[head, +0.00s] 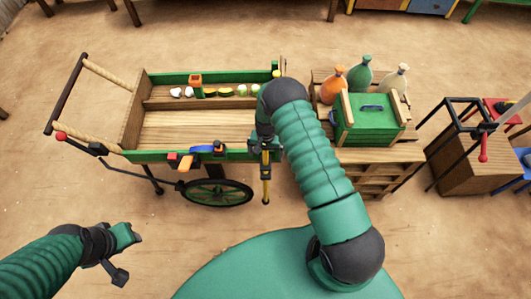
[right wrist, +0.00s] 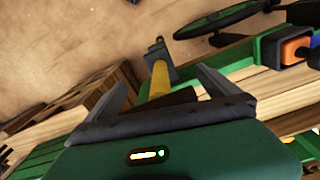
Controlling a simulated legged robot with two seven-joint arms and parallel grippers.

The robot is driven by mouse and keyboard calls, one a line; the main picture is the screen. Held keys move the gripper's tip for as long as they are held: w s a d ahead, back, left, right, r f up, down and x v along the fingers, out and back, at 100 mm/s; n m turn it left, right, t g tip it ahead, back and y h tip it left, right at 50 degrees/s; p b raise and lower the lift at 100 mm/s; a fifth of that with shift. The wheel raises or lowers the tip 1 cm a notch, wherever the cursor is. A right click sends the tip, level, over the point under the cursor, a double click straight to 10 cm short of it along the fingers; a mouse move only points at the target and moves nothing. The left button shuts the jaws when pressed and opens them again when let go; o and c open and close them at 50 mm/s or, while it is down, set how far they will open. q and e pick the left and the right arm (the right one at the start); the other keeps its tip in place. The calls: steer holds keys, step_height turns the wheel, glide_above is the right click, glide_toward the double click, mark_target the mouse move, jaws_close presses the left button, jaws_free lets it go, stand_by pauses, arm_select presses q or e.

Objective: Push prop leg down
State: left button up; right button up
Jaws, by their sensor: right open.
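The prop leg (head: 265,185) is a slim yellow and dark post at the cart's front right corner, near the wheel. In the right wrist view its yellow shaft (right wrist: 160,78) stands between my fingers, with a dark block and tip beyond it. My right gripper (right wrist: 165,95) is open around the shaft, with a gap on both sides. In the head view my right gripper (head: 261,142) is partly hidden by my own arm at the cart corner. My left gripper (head: 130,252) is low at the left, away from the cart; its jaw opening is unclear.
The wooden cart (head: 190,128) has green edges, several small goods and a spoked wheel (head: 218,192). To its right, crates (head: 375,155) carry a green box (head: 370,120) and bottles. A wooden block with a black frame (head: 470,165) stands farther right. The floor in front is clear.

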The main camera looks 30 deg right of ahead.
mark_target(266, 165)
steer(key=shift+f, duration=0.25)
steer(key=shift+a, duration=0.1)
steer(key=c, duration=2)
steer(key=shift+o, duration=0.2)
step_height(266, 165, down, 11)
steer(key=b, duration=0.9)
steer(key=shift+r, duration=0.15)
steer(key=shift+s+r, duration=0.1)
steer(key=shift+r, duration=0.1)
steer(key=o, duration=1.8)
steer(key=shift+o, duration=0.8)
